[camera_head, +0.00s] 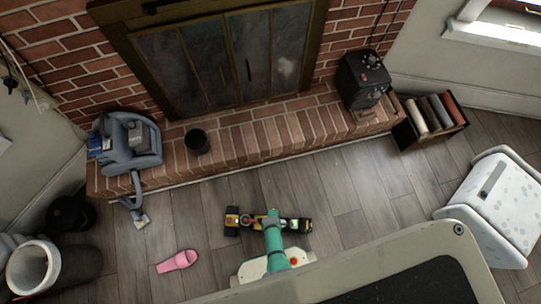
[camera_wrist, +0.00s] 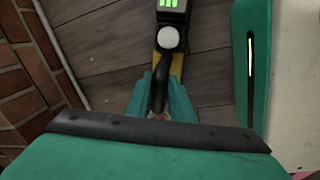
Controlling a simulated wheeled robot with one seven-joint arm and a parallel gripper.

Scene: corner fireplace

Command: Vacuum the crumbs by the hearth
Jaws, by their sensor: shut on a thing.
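My gripper (camera_head: 273,222) is low over the wood floor in front of the brick hearth (camera_head: 240,140). In the wrist view its teal fingers (camera_wrist: 160,100) are shut on the black handle of a handheld vacuum (camera_wrist: 172,8). The vacuum shows green light bars, a white round knob and a yellow part. In the head view the black and yellow vacuum (camera_head: 232,221) lies crosswise under my gripper; whether it touches the floor is unclear. I cannot make out any crumbs in either view.
A grey-blue canister cleaner (camera_head: 130,145) sits on the hearth's left end, its hose down to the floor. A dark cup (camera_head: 197,141) and black stove-like box (camera_head: 363,80) stand on the hearth. A pink slipper (camera_head: 178,261) lies left; a crate (camera_head: 405,137) and white bin (camera_head: 490,208) stand right.

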